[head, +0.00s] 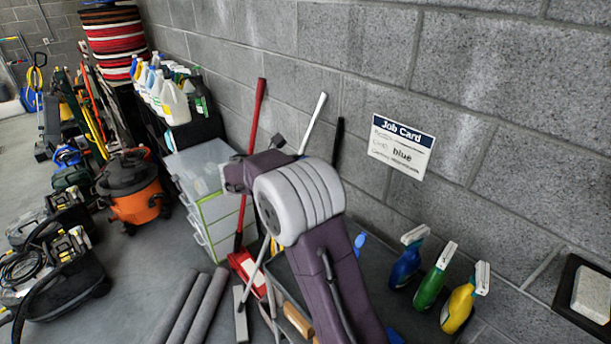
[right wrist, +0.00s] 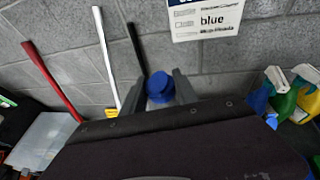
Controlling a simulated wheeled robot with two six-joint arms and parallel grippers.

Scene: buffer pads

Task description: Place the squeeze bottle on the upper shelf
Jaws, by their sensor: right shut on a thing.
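In the right wrist view, my right gripper (right wrist: 159,86) is shut on a blue squeeze bottle (right wrist: 160,88). Only the bottle's blue top shows between the two grey fingers; the rest is hidden behind my wrist. In the head view my right arm hides the gripper, and a small blue part (head: 360,242) shows just right of the arm. Blue, green and yellow spray bottles stand on a dark surface (head: 386,281) at the lower right. I cannot tell whether that surface is the upper shelf. My left gripper is not in view.
A job card (head: 402,145) reading "blue" hangs on the block wall. Red, white and black handles lean there. A drawer unit (head: 208,190) stands left of my arm. A black tray (head: 588,293) with a pale block is at the far right.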

